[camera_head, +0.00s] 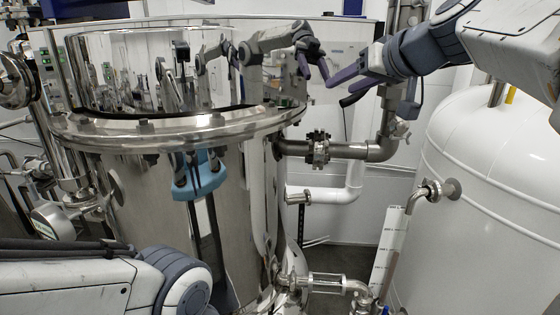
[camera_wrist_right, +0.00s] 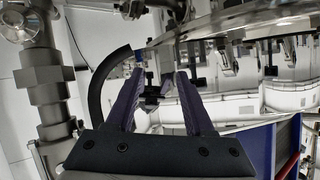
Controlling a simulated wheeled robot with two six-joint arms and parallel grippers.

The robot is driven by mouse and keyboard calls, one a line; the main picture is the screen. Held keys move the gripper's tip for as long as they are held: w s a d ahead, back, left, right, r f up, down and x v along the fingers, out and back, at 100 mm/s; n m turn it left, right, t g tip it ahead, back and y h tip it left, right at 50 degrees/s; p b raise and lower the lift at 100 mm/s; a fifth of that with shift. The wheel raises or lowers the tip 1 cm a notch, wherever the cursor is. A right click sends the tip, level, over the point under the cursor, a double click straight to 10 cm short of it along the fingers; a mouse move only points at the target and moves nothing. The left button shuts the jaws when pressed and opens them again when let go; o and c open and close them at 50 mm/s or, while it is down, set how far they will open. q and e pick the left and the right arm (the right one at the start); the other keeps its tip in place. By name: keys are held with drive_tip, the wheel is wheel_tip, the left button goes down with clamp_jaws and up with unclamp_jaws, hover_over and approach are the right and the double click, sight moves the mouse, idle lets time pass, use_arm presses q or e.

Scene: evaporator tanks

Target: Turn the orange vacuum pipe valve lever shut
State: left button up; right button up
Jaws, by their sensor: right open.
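I cannot make out an orange lever in either view. A metal vacuum pipe (camera_head: 388,125) comes down behind my right gripper and bends left to a clamped fitting (camera_head: 318,149) at the tank. The right gripper (camera_head: 328,76) is open, reaching in from the right at the tank's rim, with purple fingers pointing left. In the right wrist view, the open gripper (camera_wrist_right: 158,75) shows its two fingers apart. A small dark piece (camera_wrist_right: 152,92) appears between them, beyond the tips or not I cannot tell. Only my left arm shows at lower left; its gripper is out of view.
The polished steel tank (camera_head: 150,190) fills the left and mirrors my arms. A large white tank (camera_head: 490,200) stands at right.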

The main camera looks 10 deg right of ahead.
drive_tip(key=s+a+f+g+b, duration=0.1)
drive_tip(key=a+f, duration=0.3)
drive_tip(key=f, duration=0.2)
drive_tip(key=s+a+f+n+g+y+b, duration=0.1)
drive_tip(key=s+a+f+g+b, duration=0.1)
drive_tip(key=a+f, duration=0.2)
wheel_tip(320, 180, down, 3)
drive_tip(key=shift+s+a+f+g, duration=0.15)
drive_tip(key=shift+a+g, duration=0.15)
drive_tip(key=shift+a, duration=0.1)
